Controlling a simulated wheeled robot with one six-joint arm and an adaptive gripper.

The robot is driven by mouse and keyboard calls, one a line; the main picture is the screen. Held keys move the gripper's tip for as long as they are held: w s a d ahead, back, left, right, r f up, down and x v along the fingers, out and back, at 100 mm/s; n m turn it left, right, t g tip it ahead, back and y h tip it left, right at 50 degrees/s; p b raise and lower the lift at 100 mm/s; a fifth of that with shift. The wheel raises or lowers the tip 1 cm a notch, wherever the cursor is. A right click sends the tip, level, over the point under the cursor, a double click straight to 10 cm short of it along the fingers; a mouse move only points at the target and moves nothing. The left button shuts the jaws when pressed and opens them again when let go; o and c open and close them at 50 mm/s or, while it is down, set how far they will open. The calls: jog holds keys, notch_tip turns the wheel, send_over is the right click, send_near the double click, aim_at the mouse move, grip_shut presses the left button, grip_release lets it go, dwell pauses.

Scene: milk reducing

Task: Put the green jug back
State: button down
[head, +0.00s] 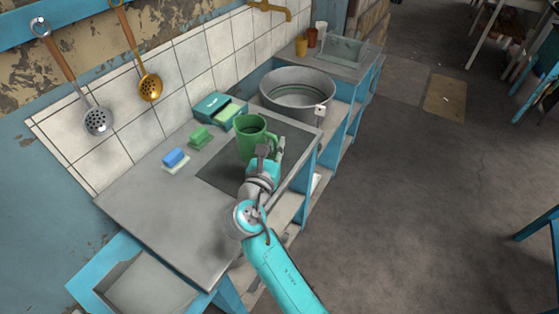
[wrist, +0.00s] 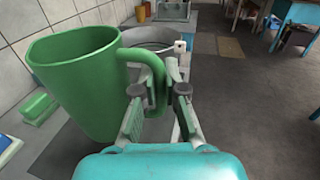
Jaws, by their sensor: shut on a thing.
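The green jug (head: 250,138) is upright over the dark panel in the grey counter in the head view; I cannot tell whether its base touches the counter. Its handle is on the right side. My gripper (head: 270,150) is at the handle, on the near right side of the jug. In the wrist view the jug (wrist: 84,85) fills the left, and my gripper (wrist: 160,98) is shut on its handle (wrist: 153,75), with one finger on each side. The jug's base is partly hidden in the wrist view.
A round metal basin (head: 298,92) stands behind the jug. A teal box (head: 218,107), a green sponge (head: 200,137) and a blue sponge (head: 174,158) lie to the left. Ladles hang on the wall. The near left of the counter (head: 165,215) is bare.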

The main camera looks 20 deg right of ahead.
jog(key=shift+d+f, duration=0.2)
jog(key=shift+f, duration=2.3)
jog(key=shift+d+f, duration=0.2)
jog(key=shift+f, duration=2.25)
jog(key=c, duration=1.2)
grip_release()
jog(key=shift+f, duration=0.1)
jog(key=shift+c, duration=0.2)
jog(key=v, duration=1.2)
